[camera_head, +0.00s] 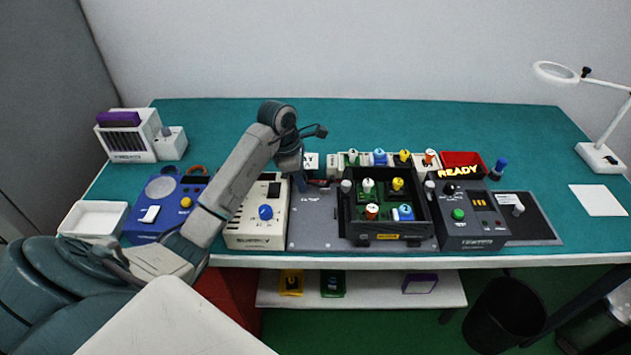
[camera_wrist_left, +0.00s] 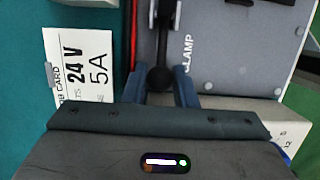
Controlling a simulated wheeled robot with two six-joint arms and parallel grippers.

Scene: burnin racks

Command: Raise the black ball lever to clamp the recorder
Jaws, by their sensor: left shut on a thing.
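The lever with the black ball (camera_wrist_left: 160,78) shows in the left wrist view, beside the printed word CLAMP on a grey plate (camera_wrist_left: 235,50). My left gripper (camera_wrist_left: 160,90) is shut on the ball, with one blue-grey finger on each side. In the head view my left gripper (camera_head: 300,183) points down at the left end of the grey plate (camera_head: 312,228), and the lever is hidden behind it. A black tray (camera_head: 388,227) with several coloured knobs sits on the plate. I cannot tell for certain which device is the recorder. My right gripper is not in view.
A cream box with a blue knob (camera_head: 258,238) stands just left of the plate. A white card (camera_wrist_left: 78,62) reads 24 V, 5A. The back of the green table (camera_head: 400,120) is clear.

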